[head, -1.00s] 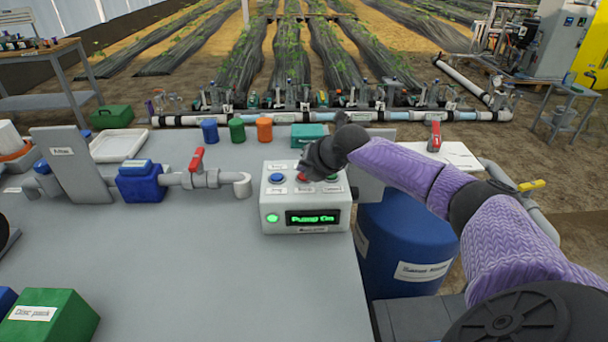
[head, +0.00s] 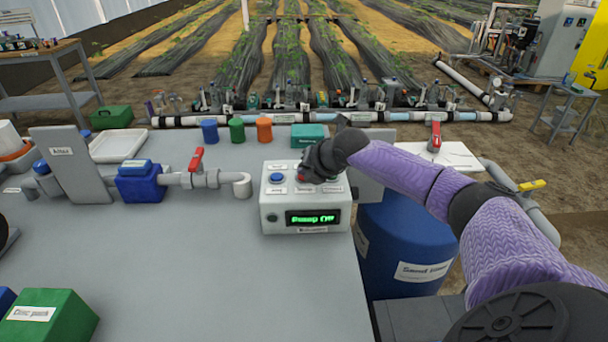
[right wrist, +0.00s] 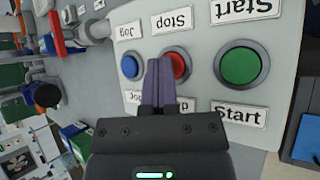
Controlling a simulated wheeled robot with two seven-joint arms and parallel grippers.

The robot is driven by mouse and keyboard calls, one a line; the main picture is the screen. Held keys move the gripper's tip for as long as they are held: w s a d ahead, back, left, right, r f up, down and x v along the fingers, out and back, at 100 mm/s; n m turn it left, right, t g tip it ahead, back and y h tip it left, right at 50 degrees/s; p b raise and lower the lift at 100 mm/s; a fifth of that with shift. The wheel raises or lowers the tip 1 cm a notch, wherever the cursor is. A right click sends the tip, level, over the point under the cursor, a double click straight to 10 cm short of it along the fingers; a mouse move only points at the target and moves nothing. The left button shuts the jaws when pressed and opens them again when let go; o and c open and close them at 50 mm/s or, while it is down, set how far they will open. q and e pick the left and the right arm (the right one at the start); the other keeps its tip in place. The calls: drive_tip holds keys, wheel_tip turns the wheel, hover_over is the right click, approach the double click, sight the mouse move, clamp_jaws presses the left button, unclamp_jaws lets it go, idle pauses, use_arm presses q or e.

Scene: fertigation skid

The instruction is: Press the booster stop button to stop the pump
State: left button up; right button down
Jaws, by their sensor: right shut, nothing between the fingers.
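In the right wrist view the red Stop button (right wrist: 179,68) sits between the blue Jog button (right wrist: 129,66) and the green Start button (right wrist: 240,67). My right gripper (right wrist: 158,64) is shut and empty, its fingertips over the left part of the red button. Whether they touch it, I cannot tell. In the head view my right gripper (head: 308,174) hides part of the button row. My left gripper is out of view.
A pipe with a red-handled valve (head: 197,160) lies left of the box. Coloured cups (head: 237,130) and a teal box (head: 308,136) stand behind it. A blue barrel (head: 400,235) is right of the bench.

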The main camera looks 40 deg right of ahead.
drive_tip(key=shift+r+p, duration=0.85)
drive_tip(key=shift+f, duration=0.1)
drive_tip(key=shift+r+p, duration=0.4)
drive_tip(key=shift+r, duration=0.15)
wheel_tip(320, 180, up, 4)
drive_tip(key=p, duration=0.3)
drive_tip(key=shift+r+p, duration=0.1)
drive_tip(key=shift+p, duration=0.25)
drive_tip(key=shift+s+f, duration=0.1)
drive_tip(key=shift+f, duration=0.1)
